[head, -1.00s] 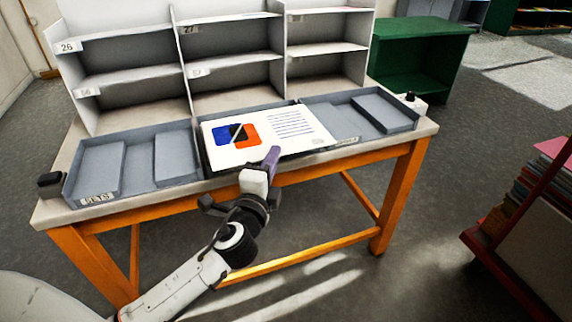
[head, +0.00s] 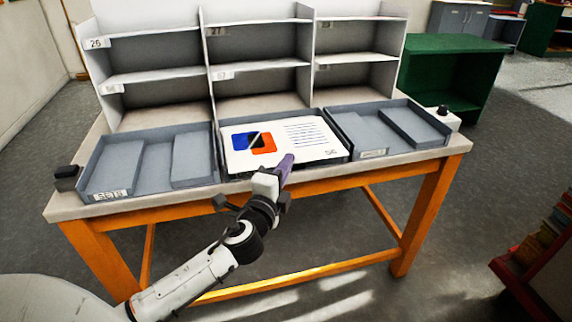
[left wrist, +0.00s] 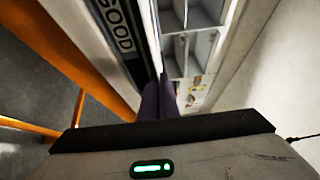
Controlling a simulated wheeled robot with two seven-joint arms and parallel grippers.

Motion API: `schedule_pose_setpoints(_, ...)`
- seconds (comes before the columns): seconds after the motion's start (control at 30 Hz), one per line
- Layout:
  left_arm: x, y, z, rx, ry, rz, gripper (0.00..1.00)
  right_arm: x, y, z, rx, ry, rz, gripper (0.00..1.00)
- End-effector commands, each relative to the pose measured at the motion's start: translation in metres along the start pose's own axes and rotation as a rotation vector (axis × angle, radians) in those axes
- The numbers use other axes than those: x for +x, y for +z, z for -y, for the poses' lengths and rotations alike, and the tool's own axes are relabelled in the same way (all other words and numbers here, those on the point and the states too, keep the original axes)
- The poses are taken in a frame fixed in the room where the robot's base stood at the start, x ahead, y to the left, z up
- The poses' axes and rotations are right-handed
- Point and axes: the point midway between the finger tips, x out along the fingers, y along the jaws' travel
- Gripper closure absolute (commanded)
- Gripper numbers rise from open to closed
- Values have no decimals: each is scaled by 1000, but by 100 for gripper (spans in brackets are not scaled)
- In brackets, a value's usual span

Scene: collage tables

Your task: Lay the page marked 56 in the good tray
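The page marked 56 (head: 300,153) is white, with a blue, orange and black picture on its left and text lines on its right. It lies over the middle tray (head: 342,142), nearly flat, and hides most of its inside. I cannot tell whether it rests on the tray's floor. In the left wrist view a GOOD label (left wrist: 117,25) shows on the tray front beside my fingers. My left gripper (head: 286,163), with purple fingers, is at the page's front edge. Its fingers (left wrist: 158,98) are close together, apparently pinching that edge, which shows only as a thin line. My right gripper is out of view.
A grey tray labelled SETS (head: 118,192) stands to the left, another divided tray (head: 400,148) to the right. A white pigeonhole shelf (head: 212,75) with number tags stands behind. Small dark-topped blocks sit at both table ends. A green cabinet (head: 450,68) is behind right.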

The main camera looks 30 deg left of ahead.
Motion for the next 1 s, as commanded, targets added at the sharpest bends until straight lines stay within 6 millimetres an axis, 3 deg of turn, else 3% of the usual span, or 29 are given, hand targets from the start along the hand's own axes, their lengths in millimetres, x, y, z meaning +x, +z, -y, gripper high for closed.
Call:
schedule_pose_setpoints(0.07,0,0,1,0,-1,0,100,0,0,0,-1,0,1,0)
schedule_pose_setpoints(0.2,0,0,1,0,0,0,78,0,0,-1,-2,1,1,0)
schedule_pose_setpoints(0.23,0,0,1,0,0,0,76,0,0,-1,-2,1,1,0)
schedule_pose_setpoints(0.57,-4,0,0,-1,1,-1,76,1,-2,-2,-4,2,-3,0)
schedule_pose_setpoints(1.0,-81,0,-1,-2,2,0,76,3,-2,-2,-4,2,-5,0)
